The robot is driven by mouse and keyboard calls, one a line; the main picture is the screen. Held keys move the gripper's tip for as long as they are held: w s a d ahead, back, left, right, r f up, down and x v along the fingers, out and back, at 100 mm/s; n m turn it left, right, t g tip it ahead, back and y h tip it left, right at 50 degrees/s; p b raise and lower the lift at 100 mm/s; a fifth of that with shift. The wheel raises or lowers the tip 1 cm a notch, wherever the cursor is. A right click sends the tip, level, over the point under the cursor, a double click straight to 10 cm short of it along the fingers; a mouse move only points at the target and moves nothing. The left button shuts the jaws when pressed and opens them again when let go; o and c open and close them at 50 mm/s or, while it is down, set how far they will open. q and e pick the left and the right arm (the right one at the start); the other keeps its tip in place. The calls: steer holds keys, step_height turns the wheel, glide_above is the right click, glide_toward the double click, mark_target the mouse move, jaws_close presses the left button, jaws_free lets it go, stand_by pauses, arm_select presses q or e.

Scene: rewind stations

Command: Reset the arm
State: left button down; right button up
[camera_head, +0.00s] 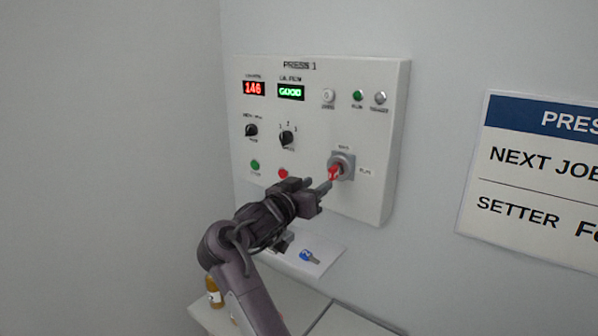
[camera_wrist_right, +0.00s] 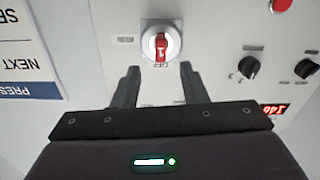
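The white control panel (camera_head: 315,100), labelled PRESS 1, is mounted on the wall. A red key or knob (camera_head: 334,173) sits in a round grey key switch (camera_head: 347,160) at its lower right. In the right wrist view the red piece (camera_wrist_right: 161,47) stands upright in the switch (camera_wrist_right: 175,32). My right gripper (camera_head: 322,195) is in front of the panel, close to the switch. Its two fingers (camera_wrist_right: 158,80) are spread apart with nothing between them, just short of the red piece. My left gripper is not in view.
A blue-headed key (camera_head: 308,256) lies on a white sheet below the panel. A small amber bottle (camera_head: 214,292) stands on the grey counter (camera_head: 205,318). Black selector knobs (camera_head: 287,138) and a red button (camera_head: 283,174) are near my right gripper. A sign (camera_head: 530,180) hangs at right.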

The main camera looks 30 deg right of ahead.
steer(key=s+a+f+n+t+y, duration=0.1)
steer(key=a+f+n+t+y, duration=0.1)
steer(key=a+f+n+y, duration=0.3)
steer(key=f+t+y, duration=0.1)
steer(key=f+y, duration=0.1)
steer(key=f, duration=0.5)
steer(key=s+a+f+n+t+y, duration=0.1)
steer(key=a+f+n+t+y, duration=0.1)
steer(key=a+f+n+y, duration=0.3)
steer(key=s+a+f+n+g+y, duration=0.1)
steer(key=s+a+f+g+y, duration=0.15)
steer(key=s+f, duration=0.45)
steer(key=s+a+f+n+g+y, duration=0.1)
steer(key=s+a+f+n+g, duration=0.2)
steer(key=s, duration=0.9)
steer(key=s+a+f+g+y, duration=0.1)
steer(key=s+a+f+g, duration=0.25)
steer(key=s, duration=0.55)
step_height(320, 180, down, 34)
steer(key=s+g+b, duration=0.1)
steer(key=b, duration=0.5)
steer(key=s+d+f+b, duration=0.2)
steer(key=s+f, duration=0.8)
steer(key=f, duration=0.2)
steer(key=s+d+f+g+b, duration=0.1)
steer(key=s+f+b, duration=0.1)
steer(key=s+f, duration=0.8)
step_height(320, 180, down, 2)
steer(key=shift+d+f, duration=0.15)
steer(key=shift+d, duration=0.25)
